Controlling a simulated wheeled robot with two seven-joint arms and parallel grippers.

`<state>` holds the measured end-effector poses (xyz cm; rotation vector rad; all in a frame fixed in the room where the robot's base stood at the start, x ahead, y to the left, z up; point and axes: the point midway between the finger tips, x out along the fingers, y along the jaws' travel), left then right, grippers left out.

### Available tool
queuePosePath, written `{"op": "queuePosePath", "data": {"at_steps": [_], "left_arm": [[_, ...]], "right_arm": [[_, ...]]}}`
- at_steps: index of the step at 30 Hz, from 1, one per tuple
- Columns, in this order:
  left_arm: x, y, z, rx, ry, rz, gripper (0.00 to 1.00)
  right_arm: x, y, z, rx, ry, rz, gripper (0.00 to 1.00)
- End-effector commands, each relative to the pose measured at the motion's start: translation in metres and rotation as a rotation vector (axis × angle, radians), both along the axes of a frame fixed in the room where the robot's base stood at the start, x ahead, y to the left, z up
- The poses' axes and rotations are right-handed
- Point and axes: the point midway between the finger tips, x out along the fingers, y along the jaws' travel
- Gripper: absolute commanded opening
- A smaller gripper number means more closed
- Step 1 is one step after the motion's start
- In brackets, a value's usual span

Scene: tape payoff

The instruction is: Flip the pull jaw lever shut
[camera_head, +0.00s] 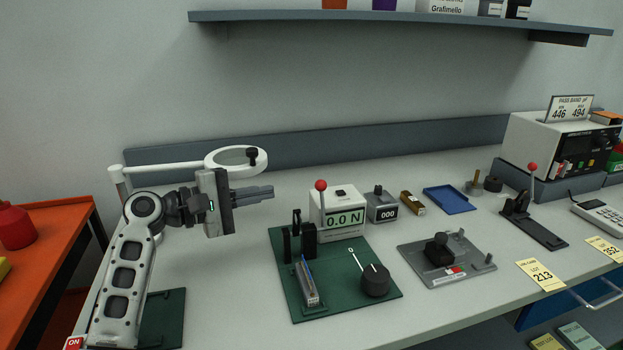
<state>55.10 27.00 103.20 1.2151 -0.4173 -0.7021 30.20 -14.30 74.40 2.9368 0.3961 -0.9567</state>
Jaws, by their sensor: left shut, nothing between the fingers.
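A pull tester on a green base plate (343,296) stands at the middle of the bench. A lever with a red ball knob (320,185) stands upright at the box's left front; I cannot tell for sure that this is the pull jaw lever. Black jaw parts (308,240) stand to the left of the box. My left gripper (272,191) is shut and empty, its fingers pointing right, above and left of the tester, apart from the red knob. My right gripper is not in view.
A white ring-shaped arm (236,158) stands behind my left gripper. A black dial (375,280) sits on the green plate. Right of it are a grey fixture (465,272), a blue tray (450,200) and another red-knobbed lever (532,168). The bench front middle is clear.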

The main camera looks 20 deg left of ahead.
Motion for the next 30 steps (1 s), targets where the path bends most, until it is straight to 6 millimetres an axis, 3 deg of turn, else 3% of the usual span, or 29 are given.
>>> {"op": "queuePosePath", "data": {"at_steps": [8,21,30], "left_arm": [[0.005,-0.005,0.001,-0.003,-0.001,-0.001,0.00],[0.057,-0.055,-0.004,-0.002,0.001,-0.003,0.00],[0.072,-0.069,-0.007,0.000,0.000,0.000,0.00]], "right_arm": [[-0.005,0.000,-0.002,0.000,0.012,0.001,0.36],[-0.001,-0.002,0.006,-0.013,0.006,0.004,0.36],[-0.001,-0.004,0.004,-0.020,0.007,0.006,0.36]]}}
